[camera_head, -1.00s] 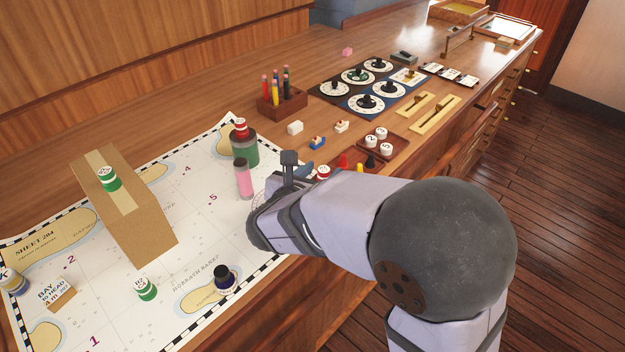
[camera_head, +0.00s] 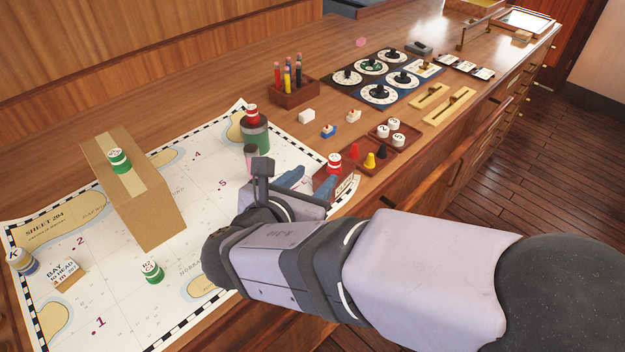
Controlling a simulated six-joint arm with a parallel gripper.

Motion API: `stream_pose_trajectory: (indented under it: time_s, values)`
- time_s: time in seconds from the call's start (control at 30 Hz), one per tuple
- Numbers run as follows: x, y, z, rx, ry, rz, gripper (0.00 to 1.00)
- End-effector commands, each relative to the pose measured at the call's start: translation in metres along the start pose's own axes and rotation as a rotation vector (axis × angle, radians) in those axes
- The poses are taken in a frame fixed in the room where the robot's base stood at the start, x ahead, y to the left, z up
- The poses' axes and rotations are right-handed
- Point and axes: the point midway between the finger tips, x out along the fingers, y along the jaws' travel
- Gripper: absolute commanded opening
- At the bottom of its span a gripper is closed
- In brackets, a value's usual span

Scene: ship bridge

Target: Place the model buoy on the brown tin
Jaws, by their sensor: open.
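Several model buoys are in view, and I cannot tell which one the task means. Another red-and-white buoy (camera_head: 334,162) stands on a reddish-brown block-like thing (camera_head: 326,184), partly hidden by my gripper. A green-and-white buoy (camera_head: 119,160) stands on the cardboard box. Another green-and-white buoy (camera_head: 152,271) is on the chart, and a buoy marked K (camera_head: 24,262) is at the left edge. I cannot make out a clearly brown tin.
The tall cardboard box (camera_head: 160,215) stands on the chart (camera_head: 205,200). A pink-and-grey cylinder (camera_head: 250,153) is partly behind my gripper. A pencil block (camera_head: 292,92), small models, a counter tray (camera_head: 395,142) and dials (camera_head: 380,94) lie farther back. Bare wood lies behind the chart.

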Motion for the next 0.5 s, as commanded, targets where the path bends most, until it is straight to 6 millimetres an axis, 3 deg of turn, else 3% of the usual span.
stream_pose_trajectory:
  time_s: [0.27,0.37,0.5]
  values:
    - [0.007,-0.011,-0.006,0.039,0.03,-0.034,0.42]
    - [0.019,-0.035,-0.021,0.136,0.098,-0.111,0.42]
    - [0.038,-0.094,-0.062,0.412,0.251,-0.319,0.42]
